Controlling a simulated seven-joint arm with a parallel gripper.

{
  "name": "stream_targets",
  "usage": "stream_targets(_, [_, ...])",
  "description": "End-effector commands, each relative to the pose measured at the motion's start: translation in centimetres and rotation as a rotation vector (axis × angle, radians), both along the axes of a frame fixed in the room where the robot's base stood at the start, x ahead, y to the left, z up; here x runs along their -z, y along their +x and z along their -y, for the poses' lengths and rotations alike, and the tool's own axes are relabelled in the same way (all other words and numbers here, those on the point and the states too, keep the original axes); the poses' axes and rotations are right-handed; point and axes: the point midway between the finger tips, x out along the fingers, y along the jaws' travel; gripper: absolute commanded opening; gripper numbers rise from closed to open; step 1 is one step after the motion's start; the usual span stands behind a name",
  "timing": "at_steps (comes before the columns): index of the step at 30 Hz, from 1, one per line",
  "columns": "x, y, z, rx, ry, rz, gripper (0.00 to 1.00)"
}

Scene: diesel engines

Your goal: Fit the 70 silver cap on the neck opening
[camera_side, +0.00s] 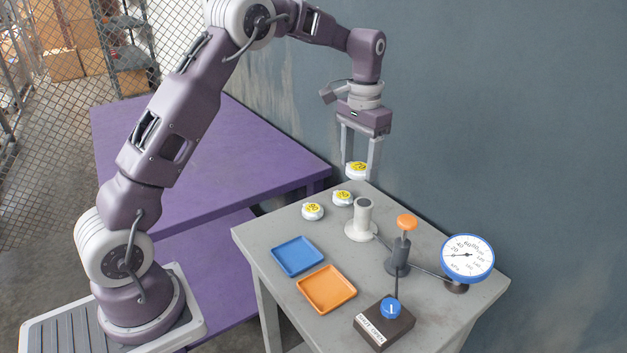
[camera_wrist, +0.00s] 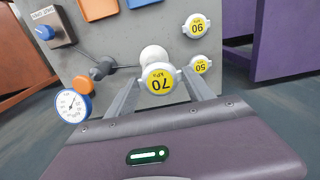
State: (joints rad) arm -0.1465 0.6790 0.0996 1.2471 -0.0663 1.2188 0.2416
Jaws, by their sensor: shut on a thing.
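My gripper (camera_side: 359,171) is shut on the 70 cap (camera_side: 357,169), a pale silver cap with a yellow top label. In the wrist view the 70 cap (camera_wrist: 160,79) sits between the fingertips with its label facing the camera. The neck (camera_side: 362,215) is an upright pale cylinder on a round base on the grey table. The held cap is raised above the table, apart from the neck. In the wrist view the neck (camera_wrist: 153,55) shows just beyond the cap, partly hidden by it; its opening is not clear there.
The 90 cap (camera_wrist: 197,26) and 50 cap (camera_wrist: 201,65) lie on the table beside the neck. An orange-knobbed valve (camera_side: 405,235), a blue-rimmed gauge (camera_side: 467,258) and a box with a blue knob (camera_side: 385,322) stand right. Blue (camera_side: 298,256) and orange (camera_side: 327,289) trays are empty.

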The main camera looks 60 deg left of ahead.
Motion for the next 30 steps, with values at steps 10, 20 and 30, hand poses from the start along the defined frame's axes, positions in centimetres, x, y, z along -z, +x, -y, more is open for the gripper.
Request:
stream_targets(10, [-0.3, 0.8, 1.9, 0.005, -0.001, -0.002, 0.00])
stream_targets(20, [2.4, 0.8, 1.8, 0.005, -0.001, -0.002, 0.00])
stream_targets(30, [5.2, 0.8, 1.8, 0.005, -0.001, -0.002, 0.00])
